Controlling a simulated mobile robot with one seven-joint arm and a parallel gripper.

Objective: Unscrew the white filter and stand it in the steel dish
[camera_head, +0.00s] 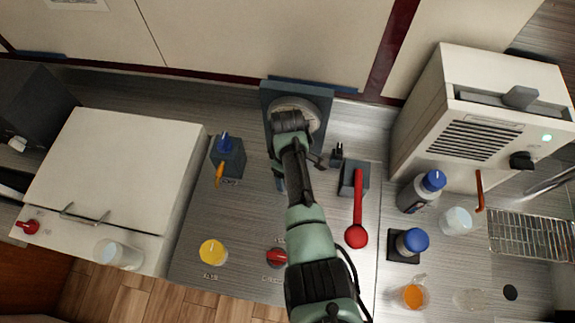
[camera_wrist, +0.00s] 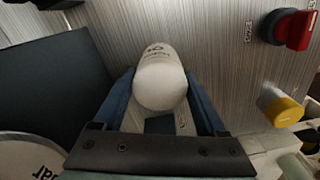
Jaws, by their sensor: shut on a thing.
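The white filter (camera_wrist: 160,78) is a pale rounded cylinder with small dark print, seen in the wrist view. My gripper (camera_wrist: 162,98) is shut on it, with one blue finger along each side. I cannot tell whether the filter is still attached to its mount. In the head view my arm reaches to the dark backplate and hides the filter and most of the gripper. I cannot pick out the steel dish for certain in either view.
A round gauge (camera_wrist: 28,158) is beside the gripper on a dark backplate (camera_wrist: 50,85). A red knob (camera_wrist: 292,30) and yellow button (camera_wrist: 284,111) are on the panel. In the head view, a red-handled lever (camera_head: 358,205), bottles (camera_head: 418,192) and a wire rack (camera_head: 530,235) are to the right.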

